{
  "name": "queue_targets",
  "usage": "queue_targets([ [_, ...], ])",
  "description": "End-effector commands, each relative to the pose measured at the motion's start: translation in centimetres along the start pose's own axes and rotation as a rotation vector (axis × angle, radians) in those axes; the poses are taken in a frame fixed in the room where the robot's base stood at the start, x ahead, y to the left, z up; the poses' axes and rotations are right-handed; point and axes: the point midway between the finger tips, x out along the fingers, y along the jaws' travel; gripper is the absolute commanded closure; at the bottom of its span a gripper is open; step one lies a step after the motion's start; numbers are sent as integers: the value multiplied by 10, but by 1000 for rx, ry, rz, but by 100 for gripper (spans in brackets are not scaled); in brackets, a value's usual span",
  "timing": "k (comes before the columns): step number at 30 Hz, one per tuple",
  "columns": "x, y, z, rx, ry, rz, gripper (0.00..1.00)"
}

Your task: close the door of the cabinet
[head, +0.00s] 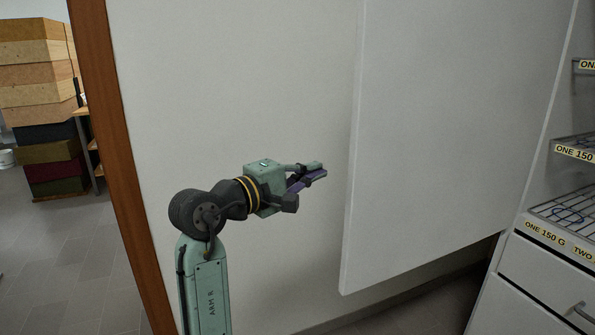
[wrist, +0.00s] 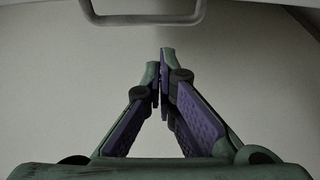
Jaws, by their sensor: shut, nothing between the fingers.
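The cabinet door (head: 450,130) is a large white panel standing wide open, swung out from the white cabinet at the right of the head view. Its free edge faces left, toward me. My gripper (head: 318,169) is just left of that edge in the picture, with no clear contact. In the wrist view my gripper (wrist: 163,58) has its fingertips together and holds nothing. A pale bar handle (wrist: 145,19) crosses the top of the wrist view, beyond the fingertips. The handle does not show in the head view; I take it to be on the door's hidden face.
The cabinet has wire shelves (head: 572,207) with yellow labels and a drawer (head: 540,290) below. A pale wall (head: 230,90) stands behind my arm. A brown post (head: 118,170) and stacked boxes (head: 40,100) are at the left, with open tiled floor (head: 65,260).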

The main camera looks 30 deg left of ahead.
Motion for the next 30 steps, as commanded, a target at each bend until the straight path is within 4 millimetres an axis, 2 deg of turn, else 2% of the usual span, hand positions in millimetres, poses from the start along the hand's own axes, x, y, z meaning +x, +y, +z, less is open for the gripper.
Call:
queue_targets([
  [3, 26, 2, 0, -1, -1, -1, 100],
  [6, 42, 2, 2, 1, 1, 0, 100],
  [10, 32, 2, 22, 4, 3, 2, 100],
  [15, 28, 1, 35, 2, 3, 2, 100],
  [30, 27, 0, 37, 1, 2, 2, 100],
])
